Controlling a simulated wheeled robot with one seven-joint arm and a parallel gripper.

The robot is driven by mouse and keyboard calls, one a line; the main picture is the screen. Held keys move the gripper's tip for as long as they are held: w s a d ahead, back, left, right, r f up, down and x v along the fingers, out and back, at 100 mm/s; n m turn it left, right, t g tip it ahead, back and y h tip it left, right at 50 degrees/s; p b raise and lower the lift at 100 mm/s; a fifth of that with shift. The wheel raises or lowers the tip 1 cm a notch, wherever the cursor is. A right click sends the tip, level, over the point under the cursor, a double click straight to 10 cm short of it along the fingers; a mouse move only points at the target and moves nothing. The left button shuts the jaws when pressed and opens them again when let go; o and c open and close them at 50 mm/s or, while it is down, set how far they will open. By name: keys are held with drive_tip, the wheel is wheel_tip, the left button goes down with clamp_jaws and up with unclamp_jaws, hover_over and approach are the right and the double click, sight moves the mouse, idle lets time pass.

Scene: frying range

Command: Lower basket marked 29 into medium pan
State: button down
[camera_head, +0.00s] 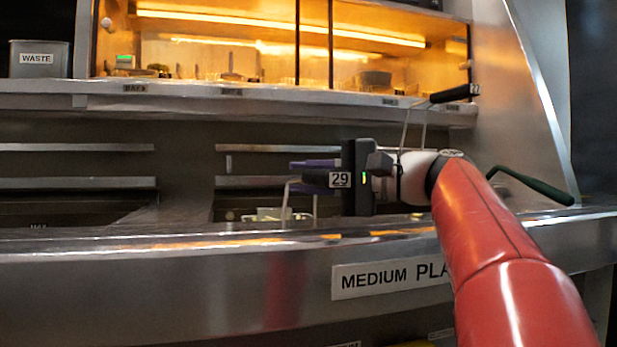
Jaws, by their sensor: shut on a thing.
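My gripper (312,174) reaches in from the right, just above the front rail. Its purple fingers are shut on the dark handle of the basket marked 29 (340,180). The label 29 faces me, beside the black gripper body. Thin wire parts of this basket drop from the handle toward the pan opening. The basket's lower part is hidden behind the rail, so I cannot tell how deep it sits. The medium pan (233,205) shows as a dark opening with something pale in it.
A black-handled wire basket (455,93) stands up behind my wrist. A green handle (535,187) sticks out at the right. Another pan opening (70,212) lies at the left. The steel front rail (150,250) runs across. A lit warming cabinet (220,60) and waste bin (38,62) are above.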

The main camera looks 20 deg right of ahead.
drive_tip(key=shift+f+b, duration=0.3)
drive_tip(key=shift+f, duration=0.2)
drive_tip(key=c, duration=1.2)
unclamp_jaws()
drive_tip(key=shift+o, duration=0.2)
drive_tip(key=shift+f, duration=0.1)
